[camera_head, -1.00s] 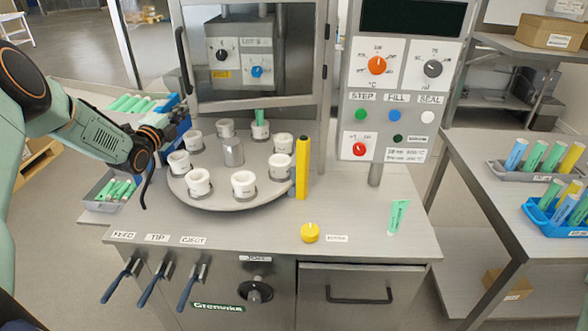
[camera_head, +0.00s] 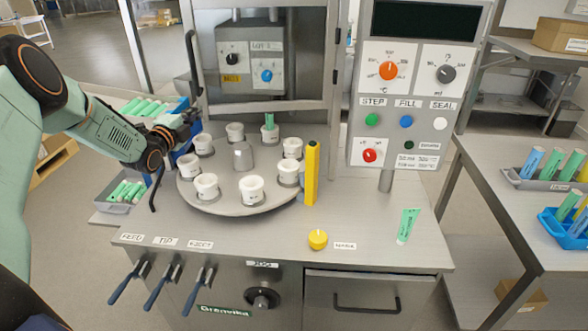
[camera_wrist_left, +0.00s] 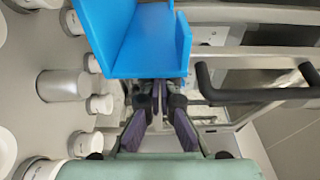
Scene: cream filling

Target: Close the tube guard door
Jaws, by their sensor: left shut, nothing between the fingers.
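The guard door (camera_head: 262,108) is a metal-framed clear panel at the front of the machine. Its black bar handle (camera_head: 194,65) is on the left edge. I cannot tell how far the door stands open. My left gripper (camera_head: 186,128) is left of the turntable, below the handle and beside a blue bin. In the left wrist view the fingers (camera_wrist_left: 159,103) are together and empty. The black handle (camera_wrist_left: 250,92) is there to their right, apart from them. My right gripper is not in view.
The round turntable (camera_head: 230,206) carries several white cups, one with a green tube (camera_head: 270,121). A yellow post (camera_head: 312,172) stands at its right. A blue bin (camera_wrist_left: 140,55) is close to the left fingers. A green tube (camera_head: 408,225) lies on the bench at right.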

